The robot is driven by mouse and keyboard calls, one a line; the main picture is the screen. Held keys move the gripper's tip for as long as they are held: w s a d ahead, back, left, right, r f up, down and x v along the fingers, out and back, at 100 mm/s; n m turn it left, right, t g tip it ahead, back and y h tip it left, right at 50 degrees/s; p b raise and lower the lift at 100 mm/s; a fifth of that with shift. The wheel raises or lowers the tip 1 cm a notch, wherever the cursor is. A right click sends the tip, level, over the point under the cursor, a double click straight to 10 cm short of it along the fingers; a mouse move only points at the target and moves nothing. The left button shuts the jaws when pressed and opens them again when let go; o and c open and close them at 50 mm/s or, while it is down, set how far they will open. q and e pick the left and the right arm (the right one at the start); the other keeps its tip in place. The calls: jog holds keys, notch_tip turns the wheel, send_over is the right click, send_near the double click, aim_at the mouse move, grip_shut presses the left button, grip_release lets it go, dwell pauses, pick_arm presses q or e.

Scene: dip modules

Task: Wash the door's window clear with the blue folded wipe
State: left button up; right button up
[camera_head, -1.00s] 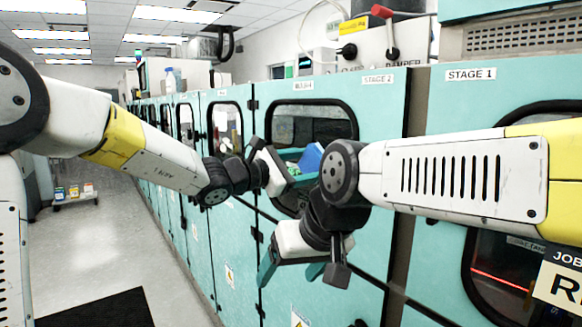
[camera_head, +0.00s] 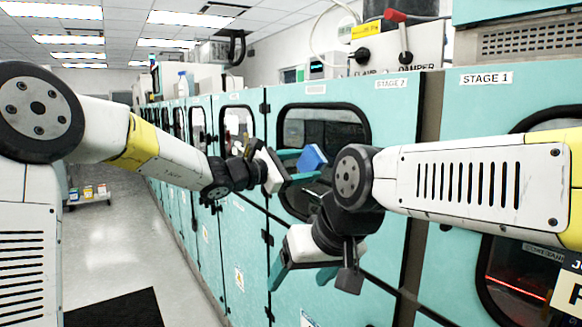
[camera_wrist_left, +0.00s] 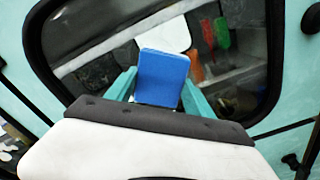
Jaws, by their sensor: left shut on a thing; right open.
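The blue folded wipe (camera_head: 313,158) is held between the teal fingers of my left gripper (camera_head: 300,165), in front of the door's window (camera_head: 322,128). The window is a dark pane with a rounded black frame in a teal door. In the left wrist view the wipe (camera_wrist_left: 163,78) stands up between the fingers, its flat face toward the camera. The window (camera_wrist_left: 105,72) lies behind it, with pale patches and coloured shapes on or behind the glass. I cannot tell whether the wipe touches the glass. My right gripper (camera_head: 305,277) is open and empty, below the window.
My right forearm crosses in front of the door's right edge. A second teal door marked STAGE 1 (camera_head: 487,79) stands at the right. More teal doors recede to the left.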

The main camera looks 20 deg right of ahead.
pick_arm(q)
jog(key=shift+w+a, duration=0.35)
jog(key=shift+w, duration=0.7)
jog(key=shift+w+a, duration=0.4)
jog(key=shift+w, duration=0.7)
jog(key=shift+w+a, duration=0.35)
jog(key=shift+w, duration=0.7)
jog(key=shift+a, duration=0.1)
jog(key=shift+v, duration=2.85)
jog(key=shift+v, duration=1.5)
